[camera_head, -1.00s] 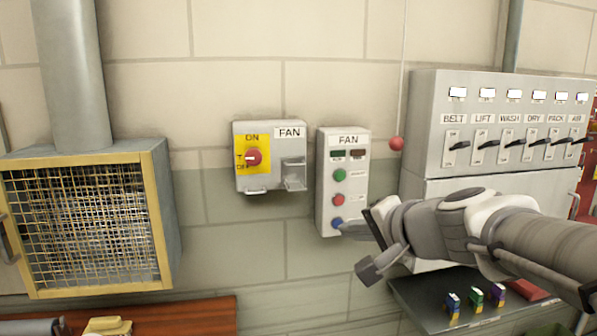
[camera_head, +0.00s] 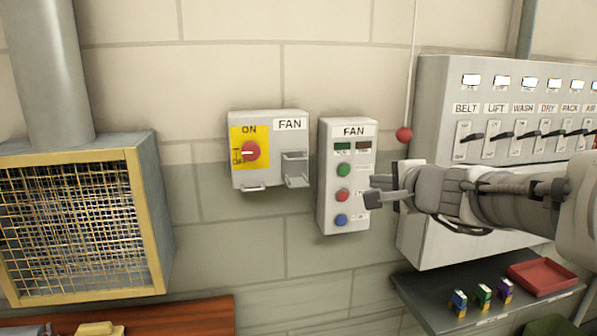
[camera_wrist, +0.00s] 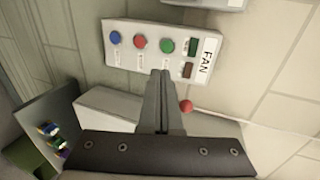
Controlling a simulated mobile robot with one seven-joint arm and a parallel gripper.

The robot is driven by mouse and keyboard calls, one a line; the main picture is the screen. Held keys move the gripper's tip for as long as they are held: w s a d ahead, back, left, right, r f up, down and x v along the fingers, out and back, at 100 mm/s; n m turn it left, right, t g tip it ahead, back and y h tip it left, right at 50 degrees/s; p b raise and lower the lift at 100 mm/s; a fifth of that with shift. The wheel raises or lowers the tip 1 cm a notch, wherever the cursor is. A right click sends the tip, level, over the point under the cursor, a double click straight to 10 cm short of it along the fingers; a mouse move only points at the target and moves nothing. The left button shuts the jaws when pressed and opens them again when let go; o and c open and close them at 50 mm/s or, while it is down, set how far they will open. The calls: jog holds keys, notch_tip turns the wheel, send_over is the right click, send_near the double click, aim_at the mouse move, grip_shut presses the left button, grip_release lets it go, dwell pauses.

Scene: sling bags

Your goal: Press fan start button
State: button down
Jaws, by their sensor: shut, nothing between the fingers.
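The fan control box (camera_head: 347,178) is a grey panel labelled FAN on the wall, with a green button (camera_head: 343,170) at the top, a red button (camera_head: 342,195) in the middle and a blue button (camera_head: 341,220) at the bottom. Two small indicator windows sit above the buttons, the left one green and the right one dark red. My gripper (camera_head: 372,189) is shut and empty, just right of the box near the red button's height. In the wrist view the shut fingers (camera_wrist: 160,74) point at the box (camera_wrist: 122,62), below the green button (camera_wrist: 167,46). Contact cannot be told.
An isolator box (camera_head: 270,125) with a red rotary switch (camera_head: 250,151) is left of the control box. A red ball (camera_head: 404,134) hangs on a cord above my gripper. A switch cabinet (camera_head: 432,90) is at right, above a shelf (camera_head: 425,303). A caged fan (camera_head: 75,225) is at far left.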

send_near(345, 172)
jog(key=x, duration=0.5)
jog(key=shift+w, duration=0.1)
jog(key=shift+w+a+f+p, duration=0.15)
jog(key=shift+w+p, duration=0.2)
jog(key=shift+w, duration=0.25)
